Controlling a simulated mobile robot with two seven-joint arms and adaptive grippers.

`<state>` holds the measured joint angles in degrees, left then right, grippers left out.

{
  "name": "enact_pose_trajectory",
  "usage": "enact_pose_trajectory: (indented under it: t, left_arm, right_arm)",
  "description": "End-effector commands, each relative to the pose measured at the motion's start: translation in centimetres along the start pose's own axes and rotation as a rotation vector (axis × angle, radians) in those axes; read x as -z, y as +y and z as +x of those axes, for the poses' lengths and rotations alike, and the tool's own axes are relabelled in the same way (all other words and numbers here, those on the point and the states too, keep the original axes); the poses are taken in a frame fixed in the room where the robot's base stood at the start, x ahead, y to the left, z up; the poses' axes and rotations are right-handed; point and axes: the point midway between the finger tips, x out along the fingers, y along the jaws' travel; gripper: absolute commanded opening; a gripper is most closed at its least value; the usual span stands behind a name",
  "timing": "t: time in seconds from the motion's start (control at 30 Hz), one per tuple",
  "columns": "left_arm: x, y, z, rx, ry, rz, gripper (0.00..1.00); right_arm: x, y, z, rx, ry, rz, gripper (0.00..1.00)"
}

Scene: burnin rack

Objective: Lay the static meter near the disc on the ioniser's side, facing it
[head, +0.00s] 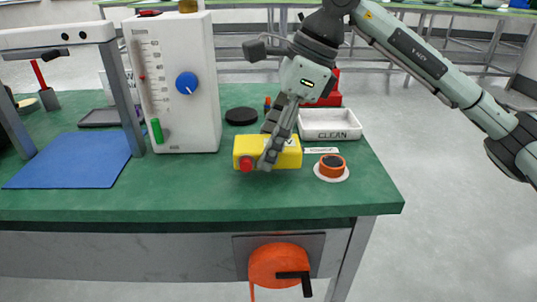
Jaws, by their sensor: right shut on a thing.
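A yellow block-shaped meter with a red round end (286,157), which I take for the static meter, is in my right gripper (268,152). The gripper is shut on it from above. Its red end points left and toward the front. I cannot tell whether it touches the green bench. A flat black disc (241,116) lies behind it, right of the white cabinet. A grey frame with an overhead bar (58,36), possibly the ioniser, stands over a blue mat (75,160) at the left. My left gripper is not in view.
A white cabinet with a blue knob (172,85) stands left of the meter. A white tray marked CLEAN (329,124) and an orange-black round piece on a white dish (332,167) are at the right. The green bench (200,190) is clear along its front.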

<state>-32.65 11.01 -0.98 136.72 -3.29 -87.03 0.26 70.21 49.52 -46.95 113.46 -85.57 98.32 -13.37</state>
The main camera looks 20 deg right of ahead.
Motion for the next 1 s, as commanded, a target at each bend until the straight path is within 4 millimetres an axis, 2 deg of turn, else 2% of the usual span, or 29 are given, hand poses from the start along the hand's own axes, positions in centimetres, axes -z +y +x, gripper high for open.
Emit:
enact_pose_trajectory:
  t: [0.1,0.17,0.6,0.63,0.8,1.0]
  left_arm:
    - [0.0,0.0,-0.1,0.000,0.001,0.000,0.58]
    - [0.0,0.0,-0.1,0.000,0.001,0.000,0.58]
    - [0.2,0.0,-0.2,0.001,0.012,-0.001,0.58]
    - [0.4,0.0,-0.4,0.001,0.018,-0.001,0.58]
    - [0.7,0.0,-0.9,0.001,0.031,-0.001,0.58]
    - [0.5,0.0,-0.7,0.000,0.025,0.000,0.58]
  right_arm:
    - [0.9,0.1,1.8,-0.002,0.003,0.003,0.20]
    - [1.1,0.1,2.4,-0.002,0.003,0.002,0.20]
    - [1.1,0.0,2.7,0.000,0.001,0.001,0.20]
    - [1.1,0.0,2.7,0.000,0.002,0.001,0.54]
    - [1.1,0.0,2.7,0.000,0.002,0.001,0.73]
    - [1.1,0.0,2.7,0.000,0.002,0.001,0.73]
